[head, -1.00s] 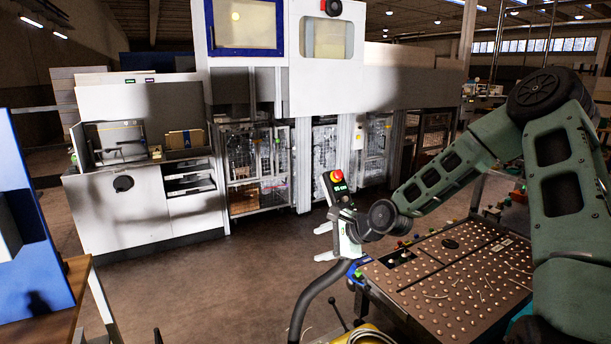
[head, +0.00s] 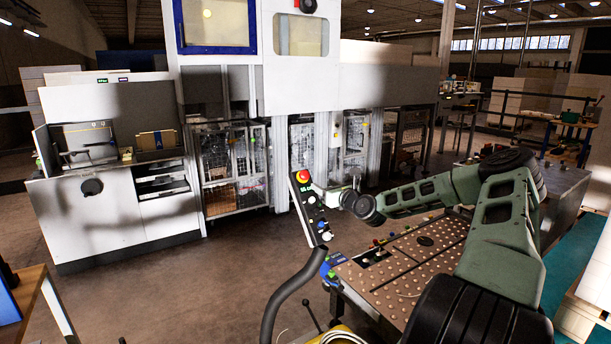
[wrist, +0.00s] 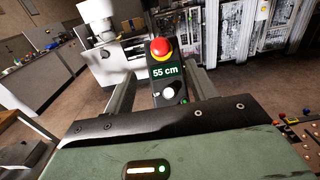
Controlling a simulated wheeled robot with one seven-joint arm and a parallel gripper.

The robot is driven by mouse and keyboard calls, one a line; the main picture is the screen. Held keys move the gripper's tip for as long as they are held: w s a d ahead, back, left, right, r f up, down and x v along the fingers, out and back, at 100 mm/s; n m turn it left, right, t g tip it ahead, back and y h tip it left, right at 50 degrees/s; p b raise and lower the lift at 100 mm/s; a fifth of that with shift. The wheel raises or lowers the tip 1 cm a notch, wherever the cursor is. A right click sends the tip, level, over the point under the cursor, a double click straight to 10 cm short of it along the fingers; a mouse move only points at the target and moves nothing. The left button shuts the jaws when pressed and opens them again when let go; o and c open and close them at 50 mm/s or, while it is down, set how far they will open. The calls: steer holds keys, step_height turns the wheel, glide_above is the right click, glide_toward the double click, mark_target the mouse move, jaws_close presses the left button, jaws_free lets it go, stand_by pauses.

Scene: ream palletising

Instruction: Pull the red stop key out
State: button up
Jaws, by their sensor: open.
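The red stop key (head: 302,176) is a round red mushroom button on a yellow base, at the top of a narrow dark control panel (head: 311,210). In the wrist view the red stop key (wrist: 160,49) sits above a green-lit display (wrist: 163,71) reading "55 cm", with a white knob below. My gripper (wrist: 160,75) is open, with its two grey fingers left and right of the panel's line. The key shows beyond the fingertips; I see no contact.
A curved black tube (head: 285,298) rises to the panel. A table with a studded brown top (head: 400,270) stands below my arm. A large white machine (head: 300,85) with caged bays stands behind, with another red button (head: 306,5) high up. The floor at left is open.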

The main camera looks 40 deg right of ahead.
mark_target(306, 175)
steer(key=p+x, duration=0.1)
steer(key=x, duration=1.1)
steer(key=shift+a+p, duration=0.1)
steer(key=shift+p, duration=0.3)
